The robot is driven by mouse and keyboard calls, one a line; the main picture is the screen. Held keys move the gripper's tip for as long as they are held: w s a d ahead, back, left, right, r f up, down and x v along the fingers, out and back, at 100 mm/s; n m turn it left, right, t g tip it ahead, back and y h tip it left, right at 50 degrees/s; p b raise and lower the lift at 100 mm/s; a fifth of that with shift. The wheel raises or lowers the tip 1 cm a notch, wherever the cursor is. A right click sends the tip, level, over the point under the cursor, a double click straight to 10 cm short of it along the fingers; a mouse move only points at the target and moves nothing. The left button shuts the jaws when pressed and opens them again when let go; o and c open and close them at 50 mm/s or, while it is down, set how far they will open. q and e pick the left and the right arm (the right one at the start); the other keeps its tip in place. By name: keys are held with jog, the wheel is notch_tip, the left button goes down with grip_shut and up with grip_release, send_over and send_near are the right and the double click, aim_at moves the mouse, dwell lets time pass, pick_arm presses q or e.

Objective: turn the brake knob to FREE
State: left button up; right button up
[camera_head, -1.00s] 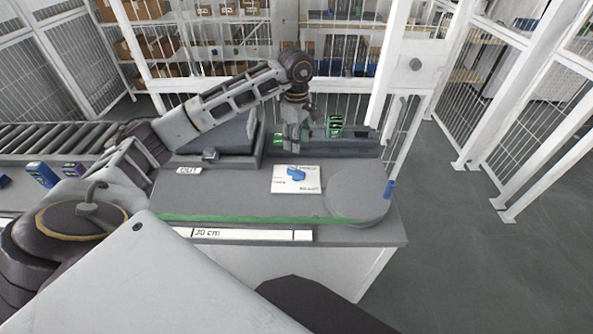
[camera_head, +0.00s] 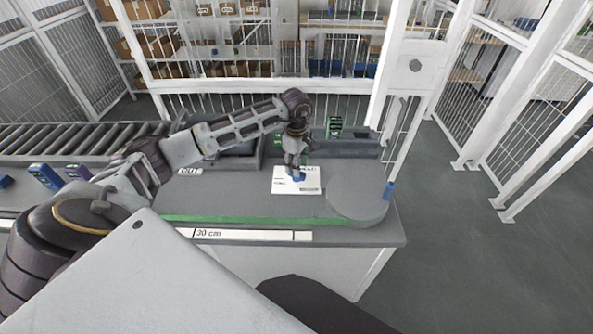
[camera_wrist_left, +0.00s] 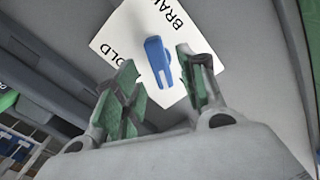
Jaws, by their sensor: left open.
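The blue brake knob (camera_wrist_left: 158,60) stands on a white label plate (camera_wrist_left: 119,39) in the left wrist view, where parts of the words BRAKE and HOLD show. In the head view the plate (camera_head: 308,187) lies on the bench, and the knob (camera_head: 285,181) is mostly hidden by my gripper. My left gripper (camera_head: 293,172) is over the plate. In the left wrist view its green-padded fingers (camera_wrist_left: 157,82) are open, one to each side of the knob, with a gap around it. Whether the fingertips reach down beside the knob is hard to tell. My right gripper is not in view.
A round grey disc (camera_head: 356,191) sits right of the plate, with a blue peg (camera_head: 389,190) at its edge. A green strip (camera_head: 250,219) and a 30 cm scale (camera_head: 250,235) run along the front. A grey tray and an OUT label (camera_head: 189,171) are left.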

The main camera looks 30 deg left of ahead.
pick_arm(q)
jog(key=shift+f, duration=1.85)
jog(key=shift+c, duration=0.3)
grip_shut()
